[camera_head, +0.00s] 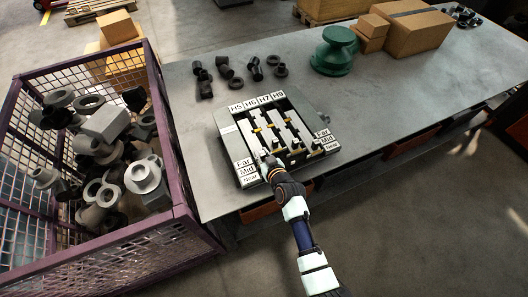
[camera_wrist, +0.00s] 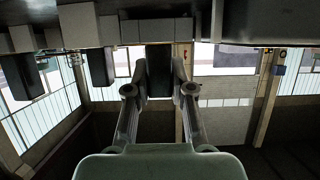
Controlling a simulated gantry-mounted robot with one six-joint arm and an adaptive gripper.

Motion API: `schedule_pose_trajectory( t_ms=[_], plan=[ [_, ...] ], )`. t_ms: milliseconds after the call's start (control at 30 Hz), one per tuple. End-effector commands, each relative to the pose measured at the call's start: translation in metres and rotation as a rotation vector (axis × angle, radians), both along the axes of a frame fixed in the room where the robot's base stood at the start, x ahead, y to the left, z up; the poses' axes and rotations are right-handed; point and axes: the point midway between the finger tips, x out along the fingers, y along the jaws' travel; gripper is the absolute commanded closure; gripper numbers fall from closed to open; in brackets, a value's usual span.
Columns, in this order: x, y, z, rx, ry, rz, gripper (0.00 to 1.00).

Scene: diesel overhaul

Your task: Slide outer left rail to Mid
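My gripper is at the near left of the fixture, beside the left Far and Mid labels. In the wrist view my gripper's fingers (camera_wrist: 160,91) stand against both sides of a dark block-shaped handle (camera_wrist: 160,70). Which rail it belongs to is unclear there.
A purple mesh crate (camera_head: 172,125) full of metal parts stands left of the bench (camera_head: 420,92). Several dark fittings (camera_head: 226,70), a green flanged part (camera_head: 334,52) and cardboard boxes (camera_head: 415,30) lie behind the fixture. The bench right of it is clear.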

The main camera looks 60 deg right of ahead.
Motion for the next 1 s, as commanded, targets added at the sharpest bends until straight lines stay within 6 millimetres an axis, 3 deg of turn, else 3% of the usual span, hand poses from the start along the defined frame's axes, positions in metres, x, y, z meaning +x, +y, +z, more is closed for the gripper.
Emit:
schedule_pose_trajectory(
  t_ms=[33, 133, 500, 1000],
  plan=[
    [0.0, 0.0, 0.0, 0.0, 0.0, 0.0, 0.67],
    [0.0, 0.0, 0.0, 0.0, 0.0, 0.0, 0.52],
    [-0.005, 0.003, 0.003, -0.001, -0.002, 0.0, 0.52],
    [-0.081, 0.063, 0.042, 0.001, 0.001, -0.002, 0.52]
  ],
)
